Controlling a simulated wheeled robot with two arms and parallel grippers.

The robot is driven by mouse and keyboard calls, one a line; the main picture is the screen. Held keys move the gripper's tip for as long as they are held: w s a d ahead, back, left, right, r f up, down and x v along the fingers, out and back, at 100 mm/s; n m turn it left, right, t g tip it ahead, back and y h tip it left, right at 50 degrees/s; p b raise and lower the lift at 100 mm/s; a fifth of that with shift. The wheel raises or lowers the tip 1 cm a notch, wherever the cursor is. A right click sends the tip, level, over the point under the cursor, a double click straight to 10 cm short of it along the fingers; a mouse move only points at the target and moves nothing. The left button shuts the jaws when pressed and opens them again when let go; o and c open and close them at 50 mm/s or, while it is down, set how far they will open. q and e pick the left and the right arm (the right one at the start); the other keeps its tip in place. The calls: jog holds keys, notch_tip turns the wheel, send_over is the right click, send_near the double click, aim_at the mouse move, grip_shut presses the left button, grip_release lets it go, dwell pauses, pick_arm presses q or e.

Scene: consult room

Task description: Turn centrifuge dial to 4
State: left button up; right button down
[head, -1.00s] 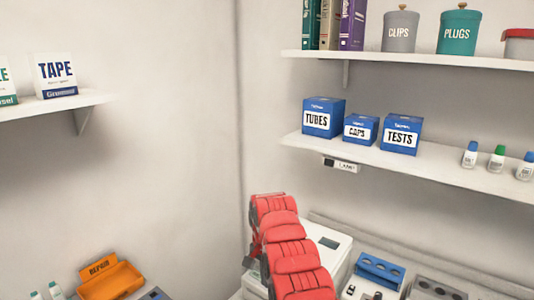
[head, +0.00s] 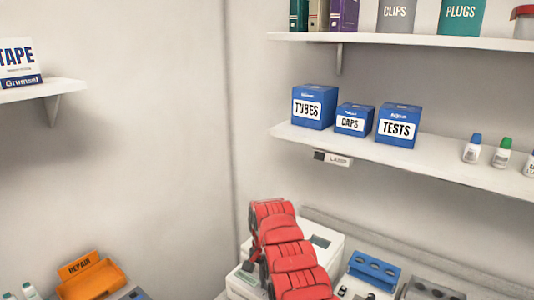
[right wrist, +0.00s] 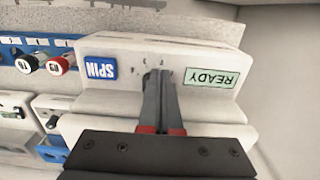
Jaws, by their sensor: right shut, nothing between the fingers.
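The centrifuge is a white box (head: 325,246) on the counter in the head view, partly hidden by my red right arm. In the right wrist view its front (right wrist: 110,100) appears upside down, with a blue SPIN label (right wrist: 101,68) and a pale green READY display (right wrist: 211,78). My right gripper (right wrist: 160,78) is shut and empty, its tips at the panel between label and display. Small dark marks (right wrist: 148,72) show by the tips. The dial itself is hidden behind the fingers, so its setting and any contact cannot be told. My left gripper is out of view.
A blue rack (head: 375,266) and a grey rack (head: 432,291) stand right of the centrifuge. An orange REPAIR bin (head: 92,280) is at lower left. A shelf (head: 400,156) with blue boxes and bottles hangs above.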

jog(key=shift+f, duration=0.2)
jog(key=shift+w+d+b, duration=0.15)
jog(key=shift+d+b, duration=0.05)
jog(key=shift+b, duration=0.55)
dwell(0.8)
jog(key=shift+r+p, duration=0.1)
jog(key=shift+p, duration=0.2)
